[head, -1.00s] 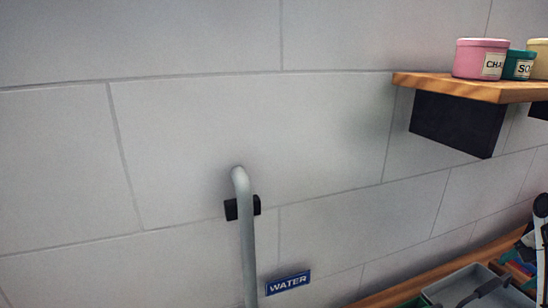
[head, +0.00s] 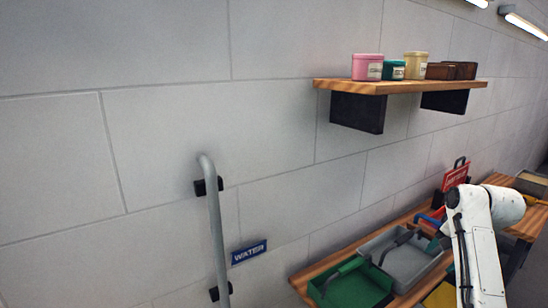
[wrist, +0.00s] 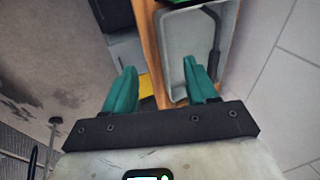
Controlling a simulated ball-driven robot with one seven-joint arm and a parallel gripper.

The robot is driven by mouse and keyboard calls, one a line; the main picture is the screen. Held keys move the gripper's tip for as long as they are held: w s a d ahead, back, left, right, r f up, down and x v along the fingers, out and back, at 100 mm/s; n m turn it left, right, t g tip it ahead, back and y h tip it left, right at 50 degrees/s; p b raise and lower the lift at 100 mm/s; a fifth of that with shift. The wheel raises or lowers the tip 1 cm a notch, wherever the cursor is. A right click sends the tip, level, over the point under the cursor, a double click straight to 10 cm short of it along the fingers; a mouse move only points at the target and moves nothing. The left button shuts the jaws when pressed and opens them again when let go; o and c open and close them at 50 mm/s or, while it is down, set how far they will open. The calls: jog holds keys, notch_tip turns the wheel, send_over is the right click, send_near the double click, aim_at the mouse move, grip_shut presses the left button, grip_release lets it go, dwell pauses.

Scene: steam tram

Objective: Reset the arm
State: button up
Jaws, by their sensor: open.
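My gripper (wrist: 161,88) shows in the wrist view with its two teal fingers spread apart and nothing between them. Past the fingertips are the wooden bench edge (wrist: 150,50) and a grey tray (wrist: 178,60) with a dark handle. In the head view my white arm rises at the lower right, in front of the bench; the gripper itself does not show there.
A wooden bench (head: 318,268) along the wall holds a green tray (head: 378,284), a grey tray (head: 425,258) and a red sign (head: 456,176). A shelf (head: 400,86) with several tins is above. A grey pipe (head: 216,235) stands beside the blue WATER sign (head: 249,252).

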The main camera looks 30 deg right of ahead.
jog(key=s+a+f+n+g+y, duration=0.1)
jog(key=a+f+n, duration=0.2)
jog(key=a+f, duration=0.65)
jog(key=a+f+n, duration=0.3)
jog(key=a+f, duration=0.3)
jog(key=a, duration=0.6)
jog(key=s+a+f+n+g, duration=0.1)
jog(key=s+a+f+n, duration=0.2)
jog(key=s+a+n, duration=0.2)
jog(key=s+a+f+n+g+b, duration=0.1)
jog(key=s+a+f+n, duration=0.2)
jog(key=s+a, duration=0.8)
jog(key=s+n, duration=0.1)
jog(key=s, duration=0.2)
jog(key=shift+f+n, duration=0.15)
jog(key=shift+n, duration=0.25)
